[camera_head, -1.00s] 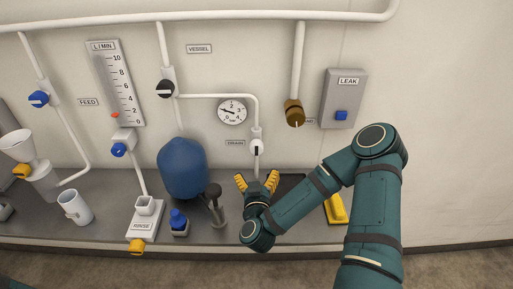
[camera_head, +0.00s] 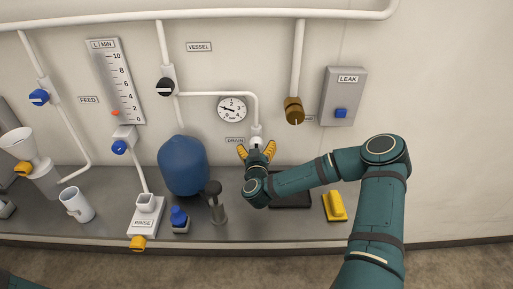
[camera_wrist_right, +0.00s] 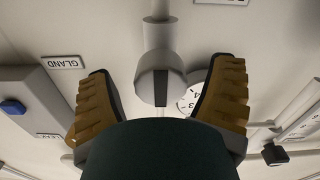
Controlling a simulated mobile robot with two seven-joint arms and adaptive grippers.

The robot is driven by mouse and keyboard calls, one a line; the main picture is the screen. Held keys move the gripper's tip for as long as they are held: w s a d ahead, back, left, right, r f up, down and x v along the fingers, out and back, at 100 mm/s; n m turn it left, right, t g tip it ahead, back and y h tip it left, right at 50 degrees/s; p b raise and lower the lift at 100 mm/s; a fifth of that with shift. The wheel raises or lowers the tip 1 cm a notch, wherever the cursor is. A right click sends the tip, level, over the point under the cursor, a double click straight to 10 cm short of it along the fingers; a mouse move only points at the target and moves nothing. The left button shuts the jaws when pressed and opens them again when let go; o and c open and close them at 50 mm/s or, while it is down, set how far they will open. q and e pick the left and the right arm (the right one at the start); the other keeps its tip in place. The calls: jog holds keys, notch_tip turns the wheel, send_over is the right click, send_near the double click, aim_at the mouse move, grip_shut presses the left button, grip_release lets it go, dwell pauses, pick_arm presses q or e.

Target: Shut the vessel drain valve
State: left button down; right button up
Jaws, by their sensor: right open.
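The vessel drain valve (camera_head: 256,140) is a small white round knob on the wall pipe, beside the DRAIN label (camera_head: 235,140). In the right wrist view the valve (camera_wrist_right: 153,82) shows a dark bar across its face, running nearly along the pipe. My right gripper (camera_head: 256,151) is open, its yellow fingers pointing up at the valve. In the right wrist view its two fingers (camera_wrist_right: 164,72) stand on either side of the knob with gaps; contact is not visible. The gripper partly hides the knob in the head view. My left gripper is out of view.
The blue vessel (camera_head: 184,167) and a dark grey-topped post (camera_head: 215,203) stand left of my gripper. A pressure gauge (camera_head: 231,108) is above. A brown fitting (camera_head: 293,111) and the LEAK box (camera_head: 343,97) are right.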

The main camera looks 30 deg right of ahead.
jog(key=c, duration=1.2)
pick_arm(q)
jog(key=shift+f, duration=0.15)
pick_arm(e)
jog(key=shift+a+m+b, duration=0.1)
jog(key=shift+m+b, duration=0.7)
jog(key=shift+b, duration=0.3)
jog(key=m+b, duration=1)
jog(key=b, duration=0.1)
jog(key=shift+f, duration=0.1)
jog(key=m+b, duration=0.2)
jog(key=m, duration=0.1)
jog(key=shift+b, duration=0.4)
pick_arm(q)
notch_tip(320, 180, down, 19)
jog(key=b, duration=0.2)
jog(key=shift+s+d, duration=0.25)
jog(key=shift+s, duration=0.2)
pick_arm(e)
jog(key=shift+a+r+m, duration=0.1)
jog(key=shift+r+m, duration=0.1)
jog(key=shift+m, duration=1.3)
pick_arm(q)
jog(key=shift+b, duration=0.35)
pick_arm(e)
jog(key=shift+m, duration=0.3)
